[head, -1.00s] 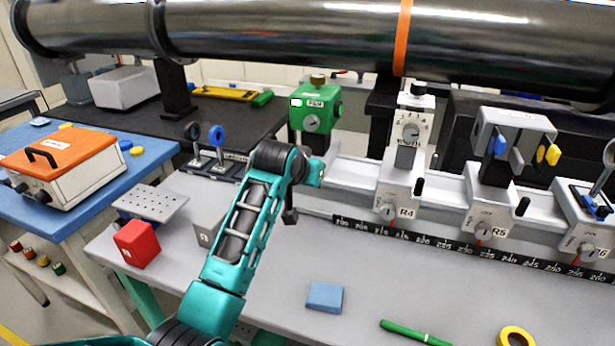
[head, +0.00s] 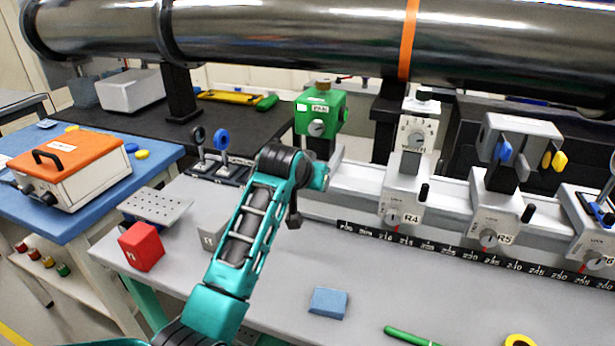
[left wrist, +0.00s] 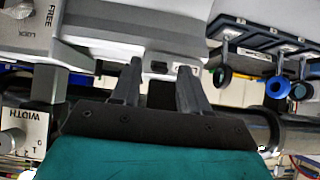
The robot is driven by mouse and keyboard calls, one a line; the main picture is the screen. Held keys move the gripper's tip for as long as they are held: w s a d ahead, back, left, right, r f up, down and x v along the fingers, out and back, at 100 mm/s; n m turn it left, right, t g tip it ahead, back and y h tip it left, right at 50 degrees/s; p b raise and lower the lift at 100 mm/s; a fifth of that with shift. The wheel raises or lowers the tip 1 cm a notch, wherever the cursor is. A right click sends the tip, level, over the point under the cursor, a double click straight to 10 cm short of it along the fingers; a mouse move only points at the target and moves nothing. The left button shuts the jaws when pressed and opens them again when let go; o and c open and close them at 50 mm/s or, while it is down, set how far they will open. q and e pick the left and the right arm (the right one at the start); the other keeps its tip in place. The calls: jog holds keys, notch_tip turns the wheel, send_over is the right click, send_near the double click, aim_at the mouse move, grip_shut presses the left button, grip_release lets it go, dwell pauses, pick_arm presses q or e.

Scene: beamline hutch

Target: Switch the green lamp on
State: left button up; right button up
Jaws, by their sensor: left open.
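My right gripper is not in view.
Rail carriages with knobs, such as R4 (head: 406,195) and R5 (head: 490,215), stand to the right. Lens holders (head: 221,140) stand left of the arm. A large dark pipe (head: 300,40) crosses above. A red block (head: 141,246) and blue block (head: 328,303) lie on the bench.

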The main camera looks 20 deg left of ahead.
pick_arm(q)
jog(key=v, duration=1.2)
jog(key=shift+s+r, duration=0.2)
jog(key=shift+s, duration=0.1)
jog(key=shift+f, duration=0.1)
jog(key=s+a+f+m+g, duration=0.1)
jog(key=s+f+g, duration=0.2)
jog(key=s+f, duration=0.95)
jog(key=s+a+f+m+g, duration=0.1)
jog(key=s+f+g, duration=0.2)
jog(key=s+f, duration=0.95)
jog(key=w+d+f+t+h, duration=0.1)
jog(key=w+d+f+t, duration=0.1)
jog(key=f+t, duration=0.3)
jog(key=shift+w+d+t+h, duration=0.35)
jog(key=shift+d+t, duration=0.25)
jog(key=shift+t, duration=0.3)
